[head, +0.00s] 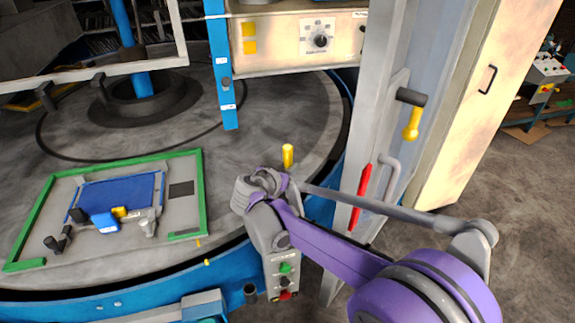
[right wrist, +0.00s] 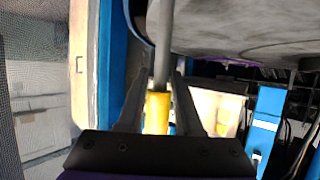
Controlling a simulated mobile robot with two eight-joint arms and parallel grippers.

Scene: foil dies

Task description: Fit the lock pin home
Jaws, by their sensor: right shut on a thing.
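The lock pin seems to be the yellow-handled piece (head: 288,156) standing near the right rim of the round grey table. In the right wrist view, the yellow grip (right wrist: 156,112) with a grey rod (right wrist: 164,45) running from it lies between my fingers. My right gripper (right wrist: 157,95) is shut on this yellow grip. In the head view my right gripper (head: 279,178) is at the foot of the yellow piece, its fingertips mostly hidden by my wrist. The hole for the pin is not visible, so I cannot tell how deep the pin sits. My left gripper is out of view.
A green-framed plate (head: 203,180) with a blue panel lies on the round table (head: 225,160). A grey post (head: 375,95) with a yellow-ended handle (head: 411,123) and a red lever (head: 362,190) stands right of my gripper. A button box (head: 284,268) is below it.

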